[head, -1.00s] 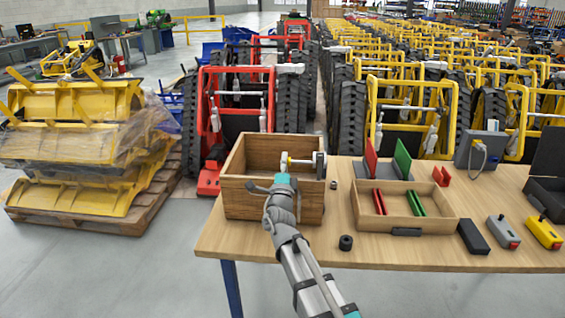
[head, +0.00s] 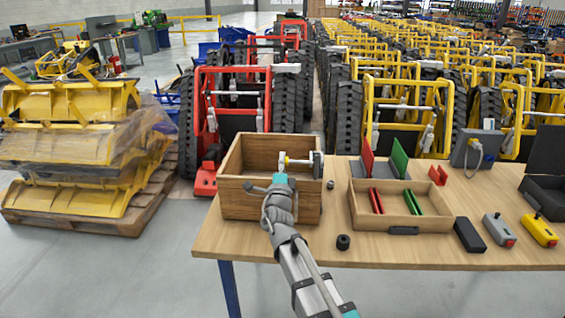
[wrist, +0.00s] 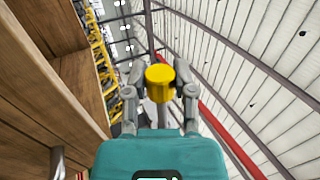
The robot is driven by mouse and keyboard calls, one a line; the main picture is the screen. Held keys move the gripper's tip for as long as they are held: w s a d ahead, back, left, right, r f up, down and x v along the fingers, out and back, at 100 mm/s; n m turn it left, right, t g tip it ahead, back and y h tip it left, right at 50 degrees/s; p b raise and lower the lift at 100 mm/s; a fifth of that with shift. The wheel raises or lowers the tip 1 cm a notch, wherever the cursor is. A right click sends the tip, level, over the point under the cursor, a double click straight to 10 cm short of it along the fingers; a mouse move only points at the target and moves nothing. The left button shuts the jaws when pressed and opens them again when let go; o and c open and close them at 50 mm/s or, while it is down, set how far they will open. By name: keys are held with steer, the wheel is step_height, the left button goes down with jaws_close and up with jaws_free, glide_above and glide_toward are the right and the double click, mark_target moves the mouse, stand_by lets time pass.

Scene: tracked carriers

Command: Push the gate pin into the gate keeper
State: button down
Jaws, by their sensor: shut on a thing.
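The gate pin shows a yellow end (head: 282,160) in the head view, with a pale shaft running right at the right part of the wooden box. The shaft's right end meets a grey round fitting (head: 318,164), which looks like the gate keeper; how deep the pin sits in it cannot be told. My gripper (head: 281,173) is at the box's front rim, just below the yellow end. In the wrist view its two grey fingers (wrist: 160,88) are closed around the yellow end (wrist: 160,73). The fingertip contact is too small to see in the head view.
The wooden box (head: 268,205) has tall walls, close on the left in the wrist view (wrist: 82,90). A divided tray (head: 362,222) with red and green pieces stands further right.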

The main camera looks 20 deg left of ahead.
mark_target(303, 162)
steer(key=shift+w+d, duration=0.25)
steer(key=shift+d, duration=0.75)
steer(key=shift+w+d, duration=0.25)
steer(key=shift+d, duration=0.75)
steer(key=shift+w+d, duration=0.25)
steer(key=shift+d, duration=0.75)
stand_by(3.4)
steer(key=shift+c, duration=1.8)
jaws_free()
steer(key=s+a, duration=0.2)
steer(key=a, duration=0.7)
steer(key=shift+s+a, duration=0.15)
